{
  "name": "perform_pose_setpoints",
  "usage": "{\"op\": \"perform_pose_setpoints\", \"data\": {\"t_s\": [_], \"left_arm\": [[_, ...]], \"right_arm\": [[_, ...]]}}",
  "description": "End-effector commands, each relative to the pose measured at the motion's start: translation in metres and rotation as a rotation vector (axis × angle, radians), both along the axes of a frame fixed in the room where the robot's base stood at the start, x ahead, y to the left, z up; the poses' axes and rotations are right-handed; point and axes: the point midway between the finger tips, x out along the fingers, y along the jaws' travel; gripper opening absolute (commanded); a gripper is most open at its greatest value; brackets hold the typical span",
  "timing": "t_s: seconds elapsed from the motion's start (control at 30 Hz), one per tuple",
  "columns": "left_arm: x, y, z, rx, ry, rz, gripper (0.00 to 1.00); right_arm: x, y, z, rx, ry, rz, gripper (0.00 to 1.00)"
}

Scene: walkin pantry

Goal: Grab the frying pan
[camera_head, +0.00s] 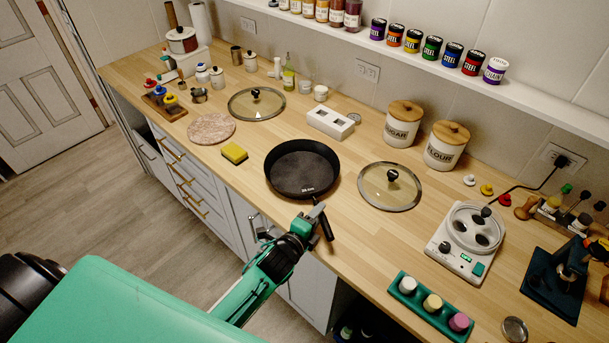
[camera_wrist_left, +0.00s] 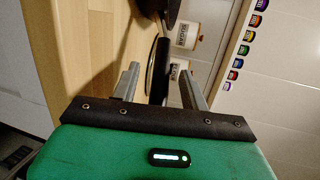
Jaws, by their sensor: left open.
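The black frying pan (camera_head: 302,168) sits on the wooden counter near its front edge, with its handle (camera_head: 327,228) pointing toward the front. My left gripper (camera_head: 312,216) is open at the handle, just in front of the pan. In the left wrist view, the pan's dark handle (camera_wrist_left: 159,58) shows between the two spread fingers of the left gripper (camera_wrist_left: 159,72). I cannot tell whether a finger touches the handle. Only part of the pan's body (camera_wrist_left: 160,8) shows at the top of that view. My right gripper is out of view.
A glass lid (camera_head: 390,188) lies right of the pan, and another lid (camera_head: 257,104) lies behind it. A yellow sponge (camera_head: 234,153) lies to the left. A hot plate (camera_head: 466,243) and a green tray (camera_head: 430,312) with several jars stand to the right.

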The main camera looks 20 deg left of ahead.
Motion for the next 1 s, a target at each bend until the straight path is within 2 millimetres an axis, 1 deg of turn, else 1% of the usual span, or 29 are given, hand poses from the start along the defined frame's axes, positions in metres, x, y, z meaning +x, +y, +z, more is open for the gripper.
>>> {"op": "perform_pose_setpoints", "data": {"t_s": [0.03, 0.1, 0.2, 0.47, 0.57, 0.6, 0.67, 0.7, 1.0], "left_arm": [[0.007, -0.001, 0.002, -0.002, 0.0, 0.001, 0.45], [0.014, -0.003, 0.0, -0.001, -0.001, 0.0, 0.45], [0.02, -0.004, -0.003, 0.0, 0.0, 0.0, 0.45], [0.021, -0.004, -0.005, 0.0, 0.0, -0.001, 0.45], [0.021, -0.004, -0.005, 0.0, 0.0, -0.001, 0.27], [0.021, -0.004, -0.005, 0.0, 0.0, -0.001, 0.2], [0.021, -0.004, -0.005, 0.0, 0.0, -0.001, 0.08], [0.021, -0.004, -0.005, 0.0, 0.0, -0.001, 0.0], [0.021, -0.004, -0.005, 0.0, 0.001, -0.001, 0.0]], "right_arm": [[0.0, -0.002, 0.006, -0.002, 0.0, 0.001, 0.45], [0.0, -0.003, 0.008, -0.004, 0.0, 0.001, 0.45], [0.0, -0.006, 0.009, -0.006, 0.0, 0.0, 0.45], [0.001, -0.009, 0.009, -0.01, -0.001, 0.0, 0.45], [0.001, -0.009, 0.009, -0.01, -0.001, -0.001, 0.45], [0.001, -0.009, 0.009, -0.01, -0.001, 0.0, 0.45], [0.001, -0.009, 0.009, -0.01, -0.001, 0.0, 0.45], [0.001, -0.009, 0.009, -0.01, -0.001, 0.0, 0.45], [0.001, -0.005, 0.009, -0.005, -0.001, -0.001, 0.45]]}}
